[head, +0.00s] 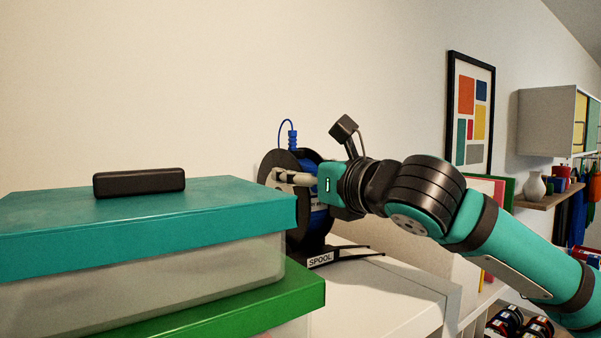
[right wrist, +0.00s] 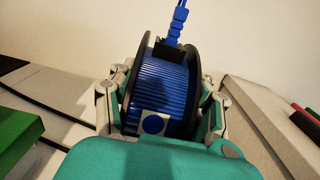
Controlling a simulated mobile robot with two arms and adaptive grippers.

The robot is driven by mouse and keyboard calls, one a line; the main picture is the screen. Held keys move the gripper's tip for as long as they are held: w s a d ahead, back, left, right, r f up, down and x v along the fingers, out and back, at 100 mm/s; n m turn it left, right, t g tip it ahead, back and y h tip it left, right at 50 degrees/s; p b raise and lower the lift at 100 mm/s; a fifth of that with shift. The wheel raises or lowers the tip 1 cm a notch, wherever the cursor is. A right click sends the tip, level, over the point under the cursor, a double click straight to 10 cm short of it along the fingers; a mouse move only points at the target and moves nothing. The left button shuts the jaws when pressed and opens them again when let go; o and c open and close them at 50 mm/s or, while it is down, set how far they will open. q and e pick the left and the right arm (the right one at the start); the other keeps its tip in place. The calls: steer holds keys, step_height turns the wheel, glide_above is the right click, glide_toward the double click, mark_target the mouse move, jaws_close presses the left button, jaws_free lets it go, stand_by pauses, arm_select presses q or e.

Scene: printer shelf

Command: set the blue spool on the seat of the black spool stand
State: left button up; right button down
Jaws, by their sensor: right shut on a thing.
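The blue spool (right wrist: 165,88) has black flanges and blue filament wound between them, with a blue dot on a pale label. In the head view the blue spool (head: 313,218) is upright, partly hidden by my right gripper. My right gripper (head: 288,178) is shut on the spool, with fingers on both sides of it in the right wrist view. The black spool stand (head: 345,253), labelled SPOOL, is on the white surface directly below the spool. The seat is hidden, so I cannot tell whether the spool touches it. My left gripper is not in view.
A teal-lidded box (head: 230,205) with a black block (head: 139,182) on top stands close left of the spool, above a green lid (head: 250,305). A blue strand with a connector (head: 293,140) rises from the spool. The white surface (head: 385,295) is clear in front of the stand.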

steer(key=shift+f, duration=0.25)
steer(key=c, duration=0.5)
jaws_free()
steer(key=shift+s, duration=0.1)
steer(key=shift+f, duration=0.1)
